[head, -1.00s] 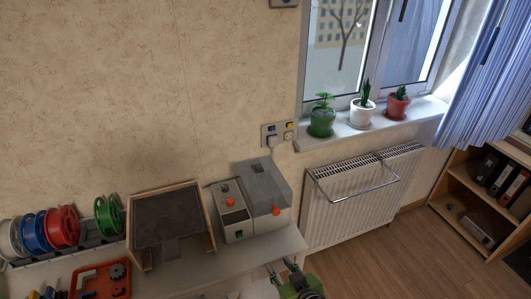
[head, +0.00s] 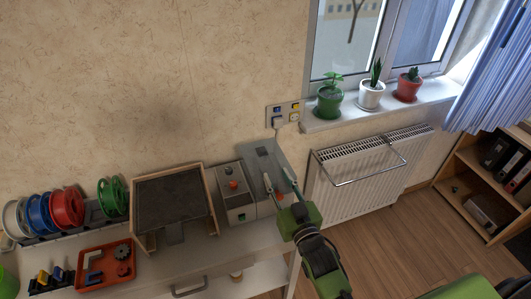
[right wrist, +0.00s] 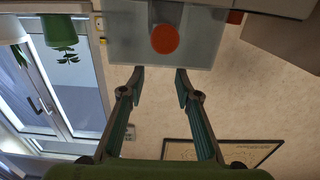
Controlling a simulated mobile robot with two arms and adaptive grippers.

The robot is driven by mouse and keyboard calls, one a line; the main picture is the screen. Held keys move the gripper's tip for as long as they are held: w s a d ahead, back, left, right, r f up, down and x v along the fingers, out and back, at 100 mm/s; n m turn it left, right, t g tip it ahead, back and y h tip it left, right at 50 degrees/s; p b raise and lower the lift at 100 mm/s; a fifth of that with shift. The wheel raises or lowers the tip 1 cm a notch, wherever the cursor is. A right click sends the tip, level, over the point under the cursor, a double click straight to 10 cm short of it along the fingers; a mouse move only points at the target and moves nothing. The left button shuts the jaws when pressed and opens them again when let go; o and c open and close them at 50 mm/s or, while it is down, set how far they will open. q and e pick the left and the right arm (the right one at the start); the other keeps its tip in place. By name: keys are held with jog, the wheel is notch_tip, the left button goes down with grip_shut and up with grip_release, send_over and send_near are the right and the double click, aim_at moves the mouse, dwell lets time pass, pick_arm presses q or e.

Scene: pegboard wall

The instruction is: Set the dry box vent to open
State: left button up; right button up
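The dry box (head: 236,206) is a grey unit with a translucent lid part at the back of the worktable. An orange knob (head: 233,184) sits on its left panel. A second round orange knob is on its right part, mostly behind my gripper in the head view; it shows clearly in the right wrist view (right wrist: 165,39). My right gripper (head: 277,176) is open and empty over the box's right part. In the right wrist view its fingertips (right wrist: 160,72) are apart, with the round knob just beyond them. Contact cannot be told. My left gripper is not in view.
A wood-framed dark-topped box (head: 172,202) stands left of the dry box. Further left are several spools (head: 66,208) and an orange tray (head: 105,265) of parts. A wall socket (head: 284,114) is behind. A radiator (head: 370,170) and potted plants (head: 371,94) are to the right.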

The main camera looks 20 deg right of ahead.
aim_at(263, 151)
jog(key=w, duration=0.5)
jog(key=w+p, duration=0.1)
jog(key=w, duration=0.5)
jog(key=shift+a+p, duration=0.2)
jog(key=shift+p, duration=0.1)
jog(key=shift+s, duration=0.1)
grip_shut()
